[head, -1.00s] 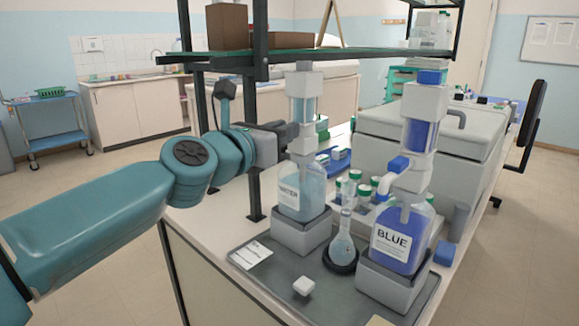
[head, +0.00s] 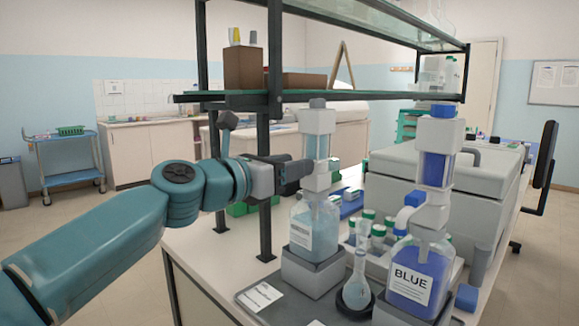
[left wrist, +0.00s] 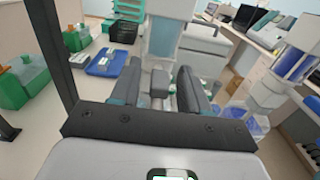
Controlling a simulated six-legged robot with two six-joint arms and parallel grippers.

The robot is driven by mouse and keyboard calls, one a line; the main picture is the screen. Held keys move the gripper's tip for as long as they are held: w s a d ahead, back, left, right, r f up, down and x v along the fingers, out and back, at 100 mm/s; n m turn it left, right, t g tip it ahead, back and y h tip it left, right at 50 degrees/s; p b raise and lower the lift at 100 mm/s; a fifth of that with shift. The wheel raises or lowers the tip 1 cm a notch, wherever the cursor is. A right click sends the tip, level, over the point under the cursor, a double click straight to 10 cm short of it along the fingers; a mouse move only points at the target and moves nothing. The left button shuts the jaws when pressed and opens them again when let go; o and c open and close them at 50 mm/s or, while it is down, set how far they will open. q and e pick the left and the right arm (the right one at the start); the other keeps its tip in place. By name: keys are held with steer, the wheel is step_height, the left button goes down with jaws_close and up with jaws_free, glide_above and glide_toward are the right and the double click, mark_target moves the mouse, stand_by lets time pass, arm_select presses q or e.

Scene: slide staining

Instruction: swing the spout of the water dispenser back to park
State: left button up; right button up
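The water dispenser (head: 315,225) has a clear bottle, a white pump body and a blue-grey cap. It stands upright on a grey block at the left of the bench tray. Its spout cannot be made out in the head view. My left gripper (head: 300,171) is level with the white pump body, at its left side. In the left wrist view, my left gripper's fingers (left wrist: 160,75) are apart, with the pale dispenser body (left wrist: 168,38) just beyond them. My right gripper is not in view.
The blue dispenser (head: 420,275) stands to the right, its spout pointing left. A round flask (head: 357,290) stands between the two. A shelf (head: 330,95) on dark posts overhangs the bench behind. Green-capped bottles (head: 378,232) stand behind the flask.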

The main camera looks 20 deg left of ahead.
arm_select(q)
steer(key=v, duration=1.6)
steer(key=shift+b, duration=0.45)
steer(key=shift+s+f, duration=0.1)
steer(key=shift+s, duration=0.05)
